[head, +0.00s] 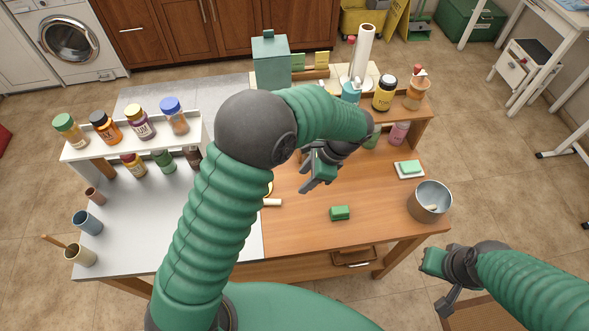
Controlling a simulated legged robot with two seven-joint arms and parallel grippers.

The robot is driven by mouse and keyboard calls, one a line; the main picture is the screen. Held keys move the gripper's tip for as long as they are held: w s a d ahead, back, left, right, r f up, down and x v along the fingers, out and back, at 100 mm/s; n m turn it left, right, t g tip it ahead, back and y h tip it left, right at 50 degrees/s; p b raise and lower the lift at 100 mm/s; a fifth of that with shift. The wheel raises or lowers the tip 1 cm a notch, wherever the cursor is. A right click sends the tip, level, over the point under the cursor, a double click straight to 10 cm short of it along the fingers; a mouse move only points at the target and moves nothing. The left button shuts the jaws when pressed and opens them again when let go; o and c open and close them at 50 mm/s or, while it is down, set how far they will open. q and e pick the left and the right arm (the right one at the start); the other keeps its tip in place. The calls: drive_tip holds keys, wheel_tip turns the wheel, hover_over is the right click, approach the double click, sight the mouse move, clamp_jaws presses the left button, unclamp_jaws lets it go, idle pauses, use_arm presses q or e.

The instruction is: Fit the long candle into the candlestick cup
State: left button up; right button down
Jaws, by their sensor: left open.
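A short white stick (272,202) lies on the wooden table just right of my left forearm; it may be the end of the long candle, with the rest hidden. A small piece of a yellow rim (269,188) shows just above it, also mostly covered by my arm; I cannot tell if it is the candlestick. My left gripper (314,176) is open and empty above the table, to the right of the white stick. My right gripper (439,284) has its fingers apart, off the table's front right corner, with nothing seen between them.
A green block (340,213) lies near the table's front. A metal bowl (430,202) and a green sponge on a dish (409,169) are at the right. Several jars stand on the white shelf (78,153); bottles and a paper roll (363,52) stand at the back.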

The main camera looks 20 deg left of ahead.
use_arm(q)
approach(274, 201)
drive_tip(key=shift+a+f+p, duration=0.35)
drive_tip(key=shift+a+f, duration=0.45)
drive_tip(key=shift+f, duration=0.2)
drive_tip(key=f, duration=0.2)
drive_tip(key=d+f, duration=0.1)
drive_tip(key=shift+s+d+f, duration=0.1)
drive_tip(key=shift+s+f, duration=0.15)
drive_tip(key=shift+f, duration=0.1)
drive_tip(key=a+f, duration=0.2)
drive_tip(key=a, duration=0.1)
drive_tip(key=shift+s+a+f, duration=0.1)
drive_tip(key=shift+a+f, duration=0.1)
drive_tip(key=shift+f, duration=0.05)
drive_tip(key=shift+s, duration=0.1)
drive_tip(key=shift+d, duration=0.1)
drive_tip(key=shift+d+r, duration=0.1)
drive_tip(key=shift+d, duration=0.5)
drive_tip(key=c, duration=0.8)
clamp_jaws()
drive_tip(key=shift+a, duration=0.25)
use_arm(e)
drive_tip(key=shift+a+r, duration=0.55)
